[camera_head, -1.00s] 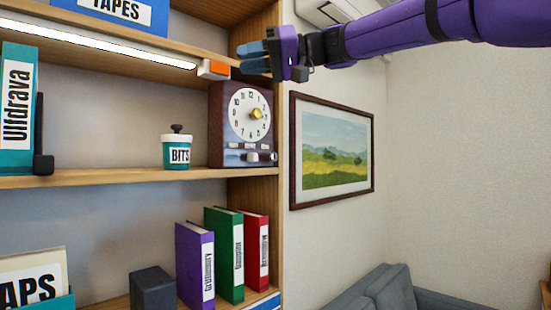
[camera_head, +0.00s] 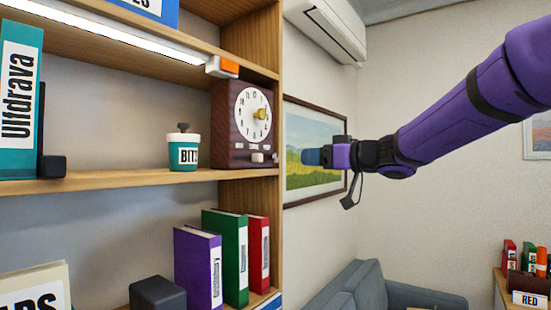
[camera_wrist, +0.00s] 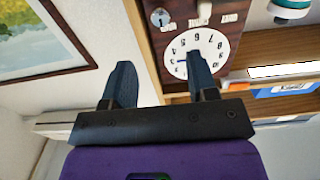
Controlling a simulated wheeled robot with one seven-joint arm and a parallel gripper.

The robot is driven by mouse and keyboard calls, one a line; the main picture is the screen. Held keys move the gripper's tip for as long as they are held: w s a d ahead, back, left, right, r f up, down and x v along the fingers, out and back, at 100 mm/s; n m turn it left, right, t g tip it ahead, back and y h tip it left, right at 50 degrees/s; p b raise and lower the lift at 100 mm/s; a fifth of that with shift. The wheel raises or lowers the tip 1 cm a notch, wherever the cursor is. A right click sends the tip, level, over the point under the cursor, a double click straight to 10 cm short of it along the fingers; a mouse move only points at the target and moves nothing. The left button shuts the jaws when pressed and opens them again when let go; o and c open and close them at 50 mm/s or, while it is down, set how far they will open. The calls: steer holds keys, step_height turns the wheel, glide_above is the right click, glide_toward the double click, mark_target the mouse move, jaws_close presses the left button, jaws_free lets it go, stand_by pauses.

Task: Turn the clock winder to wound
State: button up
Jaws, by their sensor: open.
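The clock (camera_head: 228,122) is a dark brown box with a white round dial, upright on the middle shelf at its right end. Small pale controls and labels run along the clock's lower front. In the wrist view the clock (camera_wrist: 224,14) appears upside down, with a round silver knob (camera_wrist: 160,18) at one lower corner. Which control is the winder cannot be told. My gripper (camera_head: 312,157) is right of the clock and apart from it. In the wrist view my gripper (camera_wrist: 162,82) is open and empty; one finger covers part of the dial.
A teal BITS pot (camera_head: 184,156) stands left of the clock. An orange-and-white block (camera_head: 222,67) is on the shelf edge above. A framed picture (camera_head: 300,185) hangs behind my gripper. Free air lies before the clock.

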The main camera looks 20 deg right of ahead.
mark_target(277, 157)
steer(key=x, duration=1)
steer(key=shift+w+a, duration=0.1)
steer(key=c, duration=0.9)
